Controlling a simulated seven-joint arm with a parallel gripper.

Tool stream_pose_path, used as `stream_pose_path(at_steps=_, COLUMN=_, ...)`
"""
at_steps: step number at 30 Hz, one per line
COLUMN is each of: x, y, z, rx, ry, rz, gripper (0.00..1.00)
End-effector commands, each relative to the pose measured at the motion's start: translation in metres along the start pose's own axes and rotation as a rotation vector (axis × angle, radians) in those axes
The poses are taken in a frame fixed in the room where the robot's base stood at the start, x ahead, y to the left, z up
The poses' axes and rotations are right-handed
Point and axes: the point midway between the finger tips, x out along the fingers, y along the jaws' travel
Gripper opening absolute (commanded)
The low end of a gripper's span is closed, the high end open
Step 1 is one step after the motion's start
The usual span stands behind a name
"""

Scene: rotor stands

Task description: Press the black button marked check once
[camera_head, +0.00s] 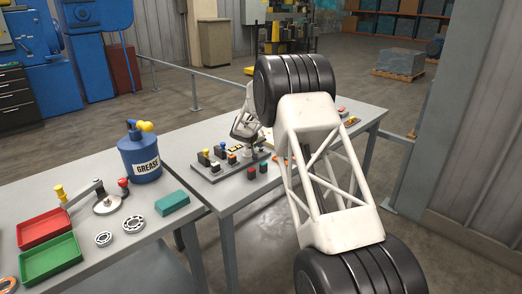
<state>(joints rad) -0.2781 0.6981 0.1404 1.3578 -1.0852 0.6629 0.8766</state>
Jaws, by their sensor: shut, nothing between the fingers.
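My gripper (243,133) is small in the camera_head view, grey and pointing down over the grey rotor stand plate (209,174) on the right-hand table. Its fingers are shut and hold nothing. I cannot tell whether it touches anything below. Several small dark blocks with coloured tops stand on and in front of the plate. Among them are a red-topped block (251,173) and a green-topped block (264,167) at the plate's front edge. No marking "check" can be read, and I cannot pick out the black button for certain. Part of the plate is hidden behind my gripper and arm.
A blue grease can (140,160) stands on the left table near the plate. A teal block (172,203), bearing rings (133,223), a red tray (44,226) and a green tray (50,260) lie on that table. A railing (215,80) runs behind.

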Motion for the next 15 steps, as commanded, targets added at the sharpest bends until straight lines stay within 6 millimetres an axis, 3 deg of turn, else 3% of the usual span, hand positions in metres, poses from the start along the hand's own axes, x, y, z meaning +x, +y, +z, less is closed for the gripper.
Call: stream_pose_path(at_steps=15, x=0.0122, y=-0.0098, z=0.0136, rx=-0.009, ry=-0.015, rz=-0.003, gripper=0.0)
